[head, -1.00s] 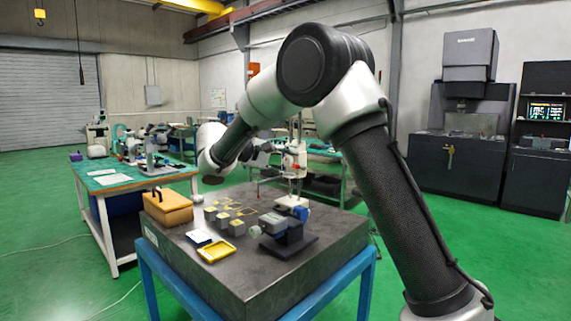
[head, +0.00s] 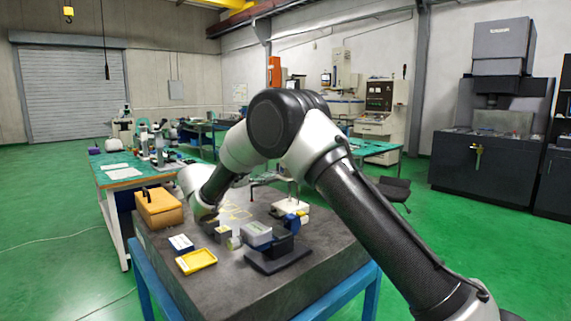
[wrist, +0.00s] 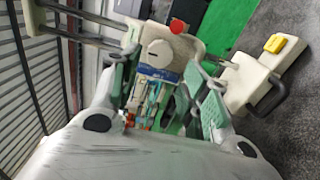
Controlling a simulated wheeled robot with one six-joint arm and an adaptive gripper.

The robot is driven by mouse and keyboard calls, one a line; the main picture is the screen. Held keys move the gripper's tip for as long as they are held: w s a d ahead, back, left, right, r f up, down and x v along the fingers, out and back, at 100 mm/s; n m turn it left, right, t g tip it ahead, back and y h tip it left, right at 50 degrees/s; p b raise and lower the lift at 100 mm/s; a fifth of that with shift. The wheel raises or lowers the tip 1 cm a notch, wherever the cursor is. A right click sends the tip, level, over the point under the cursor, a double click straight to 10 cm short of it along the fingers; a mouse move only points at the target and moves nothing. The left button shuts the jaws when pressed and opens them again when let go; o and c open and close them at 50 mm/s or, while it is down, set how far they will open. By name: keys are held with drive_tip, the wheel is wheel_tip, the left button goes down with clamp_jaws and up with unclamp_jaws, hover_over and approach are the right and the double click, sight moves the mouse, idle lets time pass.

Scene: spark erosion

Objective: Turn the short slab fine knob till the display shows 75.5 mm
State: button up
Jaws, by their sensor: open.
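A pale height gauge stands on the dark stone slab (head: 220,280); its white base (head: 291,206) shows in the head view, with the upper part mostly hidden behind my arm. The wrist view shows the gauge sideways, with two rods, a pale carriage (wrist: 172,48), a round whitish part (wrist: 159,54), a red knob (wrist: 178,26) and a pale base (wrist: 252,84). I cannot tell which part is the fine knob, and no display reading is legible. My gripper (wrist: 160,95) is open, its green-padded fingers apart below the carriage in the picture. Contact is unclear. My arm hides the gripper in the head view.
On the slab are an orange box (head: 158,210), a yellow tray (head: 196,262), a small blue-and-white box (head: 181,244), grey blocks and a dark stand (head: 280,255). A green-topped bench (head: 125,172) stands behind left. Green floor (head: 60,225) is open at left.

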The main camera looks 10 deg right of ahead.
sight(281, 177)
drive_tip(key=x, duration=0.6)
drive_tip(key=shift+w+d, duration=0.1)
drive_tip(key=shift+d, duration=0.2)
drive_tip(key=shift+c, duration=0.5)
drive_tip(key=c, duration=0.7)
